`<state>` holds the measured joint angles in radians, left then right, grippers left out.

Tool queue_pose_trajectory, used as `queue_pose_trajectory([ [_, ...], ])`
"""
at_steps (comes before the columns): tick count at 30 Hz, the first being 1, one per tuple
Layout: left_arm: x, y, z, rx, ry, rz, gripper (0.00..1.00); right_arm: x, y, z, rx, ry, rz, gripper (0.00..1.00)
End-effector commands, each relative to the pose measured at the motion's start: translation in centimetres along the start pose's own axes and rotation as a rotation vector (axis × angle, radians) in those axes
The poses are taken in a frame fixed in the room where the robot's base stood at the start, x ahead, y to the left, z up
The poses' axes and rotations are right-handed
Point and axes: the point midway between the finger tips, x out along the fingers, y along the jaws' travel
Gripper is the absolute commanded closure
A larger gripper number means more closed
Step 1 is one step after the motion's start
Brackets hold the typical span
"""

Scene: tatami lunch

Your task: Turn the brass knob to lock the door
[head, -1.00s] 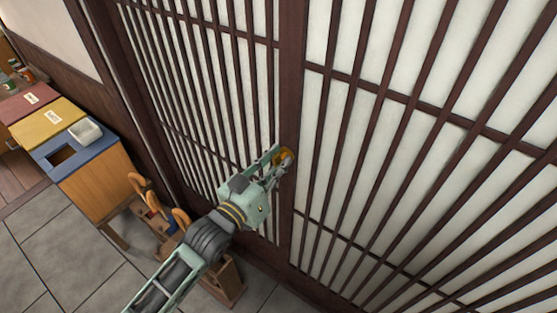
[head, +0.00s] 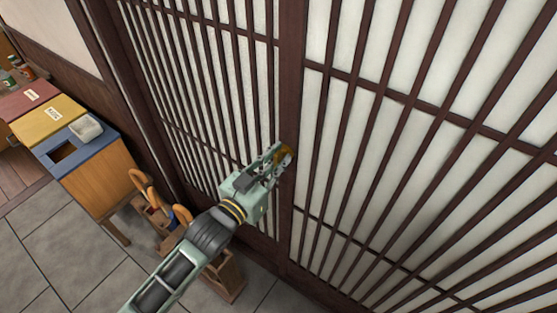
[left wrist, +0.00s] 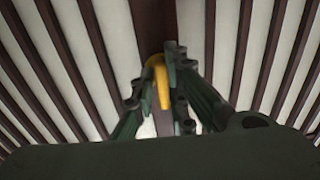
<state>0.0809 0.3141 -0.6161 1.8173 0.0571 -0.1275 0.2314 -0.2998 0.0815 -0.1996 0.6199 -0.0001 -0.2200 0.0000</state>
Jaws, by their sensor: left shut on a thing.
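The brass knob (head: 285,155) sits on the dark wooden stile of the sliding lattice door (head: 360,170). My left gripper (head: 280,157) is at the knob, shut on it, its fingers on either side. In the left wrist view the yellow brass knob (left wrist: 161,82) shows between the two fingers of the gripper (left wrist: 160,92), its lower part partly hidden by them. The door panels look closed at the stile. My right gripper is not in view.
A blue-topped cabinet with a white tray (head: 86,127) stands at the left, beside yellow and red tops. Wooden items with curved handles (head: 143,183) stand low by the wall, near my left arm. Grey floor tiles (head: 70,245) are clear at the lower left.

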Motion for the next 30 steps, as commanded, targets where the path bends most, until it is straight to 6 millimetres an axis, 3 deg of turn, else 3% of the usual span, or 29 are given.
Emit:
queue_pose_trajectory([
  [6,-0.1,-0.2,0.3,0.003,-0.007,-0.003,0.71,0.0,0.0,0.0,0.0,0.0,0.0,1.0],
  [17,-0.3,-0.1,0.1,0.001,-0.002,-0.001,0.71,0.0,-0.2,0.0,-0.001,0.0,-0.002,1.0],
  [23,-3.2,-0.1,0.2,0.001,-0.004,-0.001,0.71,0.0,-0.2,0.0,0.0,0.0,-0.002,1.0],
  [30,-8.4,-0.1,0.3,0.001,-0.006,-0.002,0.71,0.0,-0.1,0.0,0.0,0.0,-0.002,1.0],
])
